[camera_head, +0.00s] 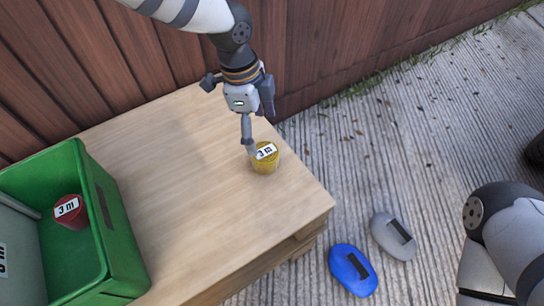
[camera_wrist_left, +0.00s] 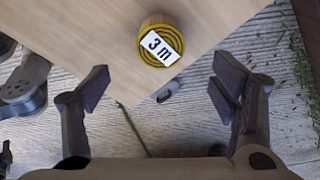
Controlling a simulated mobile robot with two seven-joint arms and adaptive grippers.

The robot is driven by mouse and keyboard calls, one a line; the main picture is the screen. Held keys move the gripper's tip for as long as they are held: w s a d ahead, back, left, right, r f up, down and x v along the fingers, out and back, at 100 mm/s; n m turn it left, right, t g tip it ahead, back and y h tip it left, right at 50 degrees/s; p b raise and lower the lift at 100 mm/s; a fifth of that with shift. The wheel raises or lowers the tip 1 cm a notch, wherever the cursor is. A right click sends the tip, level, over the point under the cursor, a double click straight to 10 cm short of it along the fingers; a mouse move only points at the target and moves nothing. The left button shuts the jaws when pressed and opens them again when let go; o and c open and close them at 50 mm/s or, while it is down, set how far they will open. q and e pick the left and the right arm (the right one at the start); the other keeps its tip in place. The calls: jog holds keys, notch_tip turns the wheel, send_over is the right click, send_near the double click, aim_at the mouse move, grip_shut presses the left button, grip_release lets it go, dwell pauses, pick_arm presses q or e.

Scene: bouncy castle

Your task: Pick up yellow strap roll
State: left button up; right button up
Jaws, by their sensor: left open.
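The yellow strap roll (camera_head: 265,162) sits on the wooden table near its right-hand corner, with a white "3 m" label on top. In the left wrist view the roll (camera_wrist_left: 161,42) shows from above, at the top middle. My left gripper (camera_head: 250,138) is open and empty and hangs just above and behind the roll in the head view. In the left wrist view its fingers (camera_wrist_left: 160,88) are spread wide, with the roll beyond the tips and not between them. My right arm shows at the right edge of the head view; its gripper is out of sight.
The wooden table (camera_head: 185,190) is clear around the roll. A green crate (camera_head: 108,215) at the left holds a red strap roll (camera_head: 71,211). A wooden wall (camera_head: 330,45) stands behind. A blue pad (camera_head: 352,285) and a grey pad (camera_head: 383,233) lie on the ground.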

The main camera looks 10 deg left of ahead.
aim_at(264, 152)
pick_arm(q)
jog(key=f, duration=0.3)
jog(key=d+f+b, duration=0.1)
jog(key=f, duration=0.2)
jog(key=f+b, duration=0.1)
jog(key=f, duration=0.3)
jog(key=shift+d, duration=0.15)
jog(key=c, duration=1.4)
